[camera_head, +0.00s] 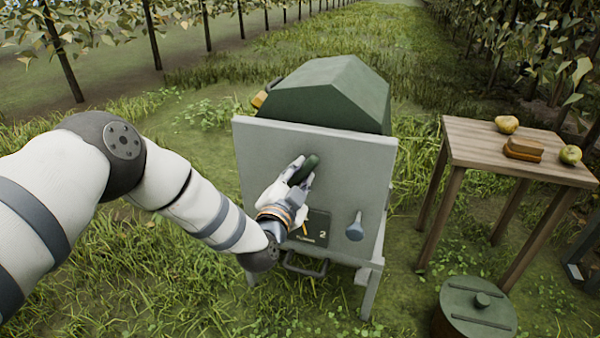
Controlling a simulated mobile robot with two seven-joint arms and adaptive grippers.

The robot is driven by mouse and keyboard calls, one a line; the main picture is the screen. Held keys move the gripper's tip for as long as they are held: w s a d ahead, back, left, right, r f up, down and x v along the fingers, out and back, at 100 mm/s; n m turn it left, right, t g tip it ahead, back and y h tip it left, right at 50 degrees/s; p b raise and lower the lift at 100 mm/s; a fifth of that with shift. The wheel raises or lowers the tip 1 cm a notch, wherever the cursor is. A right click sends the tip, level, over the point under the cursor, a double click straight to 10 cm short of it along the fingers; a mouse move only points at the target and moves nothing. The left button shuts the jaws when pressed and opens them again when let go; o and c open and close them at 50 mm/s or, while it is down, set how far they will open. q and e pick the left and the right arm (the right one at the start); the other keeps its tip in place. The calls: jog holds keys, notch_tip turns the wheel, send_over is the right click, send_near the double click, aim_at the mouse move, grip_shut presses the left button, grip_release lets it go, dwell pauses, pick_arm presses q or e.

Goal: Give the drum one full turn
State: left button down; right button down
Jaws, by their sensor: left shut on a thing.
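The dark green faceted drum (330,92) stands behind a grey upright panel (262,140) on a grey stand. My left gripper (297,172) is in front of the panel and shut on a dark green handle (308,165), which sticks up past its fingers. The gripper hides the handle's lower part, so how it joins the panel cannot be seen. A grey-blue knob or lever (355,228) sits on the panel to the right of my gripper. A dark plate with a "2" (322,235) is below my gripper, partly covered by my wrist. My right gripper is not in view.
A wooden table (460,140) on the right bears a pear (507,124), a brown block-like object (523,149) and a greenish fruit (570,154). A green lidded container (478,306) stands on the grass at the lower right. Grass lies open around the stand.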

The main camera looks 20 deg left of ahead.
pick_arm(q)
jog(key=shift+d+r+m+p, duration=0.15)
jog(key=shift+r+m+p, duration=0.15)
jog(key=shift+m, duration=0.3)
jog(key=shift+d+r+m+p, duration=0.1)
jog(key=shift+r+m+p, duration=0.15)
jog(key=shift+m, duration=0.35)
jog(key=shift+f+m+p, duration=0.15)
jog(key=shift+m+p, duration=0.25)
jog(key=shift+m, duration=0.5)
jog(key=shift+a+f+m, duration=0.1)
jog(key=shift+f+m, duration=0.1)
jog(key=shift+m, duration=0.3)
jog(key=shift+f, duration=0.15)
jog(key=m, duration=0.1)
jog(key=m+p, duration=0.1)
jog(key=shift+r+m, duration=0.25)
jog(key=shift+m, duration=0.15)
jog(key=shift+f+m, duration=0.25)
jog(key=shift+m, duration=0.95)
jog(key=c, duration=1.3)
grip_release()
